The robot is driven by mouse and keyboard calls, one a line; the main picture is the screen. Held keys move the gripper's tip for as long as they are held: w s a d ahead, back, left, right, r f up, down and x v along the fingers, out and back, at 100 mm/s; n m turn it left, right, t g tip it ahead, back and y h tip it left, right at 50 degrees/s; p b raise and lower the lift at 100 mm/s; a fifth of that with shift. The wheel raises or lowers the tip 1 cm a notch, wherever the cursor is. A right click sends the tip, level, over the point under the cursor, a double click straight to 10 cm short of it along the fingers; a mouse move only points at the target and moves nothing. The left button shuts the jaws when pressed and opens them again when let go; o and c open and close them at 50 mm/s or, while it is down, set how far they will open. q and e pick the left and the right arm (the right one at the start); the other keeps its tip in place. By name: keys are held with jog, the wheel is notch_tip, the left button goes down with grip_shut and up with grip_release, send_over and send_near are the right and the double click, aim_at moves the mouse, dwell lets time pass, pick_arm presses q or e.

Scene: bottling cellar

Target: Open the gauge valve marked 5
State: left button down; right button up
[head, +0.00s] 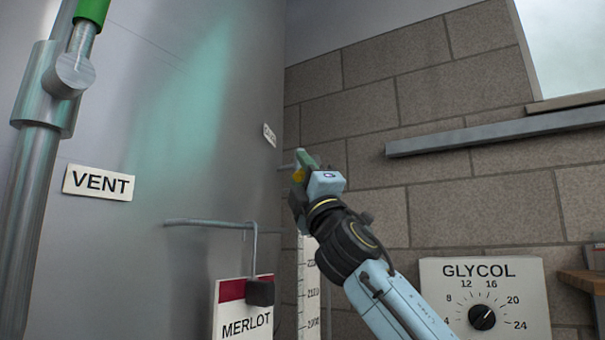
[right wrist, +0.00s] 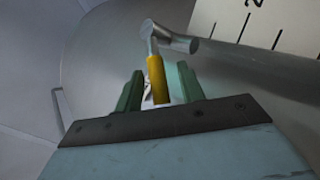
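A valve with a yellow lever (right wrist: 156,80) and a grey metal body (right wrist: 170,38) shows in the right wrist view, beside a pipe. In the head view the yellow lever (head: 298,175) is small and partly hidden by my right gripper (head: 304,162). The right gripper's green fingers (right wrist: 158,84) are open, one on each side of the lever, with a gap visible on both sides. The lever lies along the line between the fingers. I see no mark 5 on it. My left gripper is not in view.
A large steel tank carries a VENT sign (head: 98,183) and a green-handled pipe (head: 92,12) at left. A MERLOT sign (head: 243,318) and padlock (head: 260,292) hang near a measuring scale (head: 309,285). A GLYCOL dial (head: 482,317) and a grey rail (head: 490,134) are at right.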

jog(key=b+v, duration=0.5)
jog(key=v, duration=0.8)
jog(key=shift+s, duration=0.2)
jog(key=shift+f, duration=0.1)
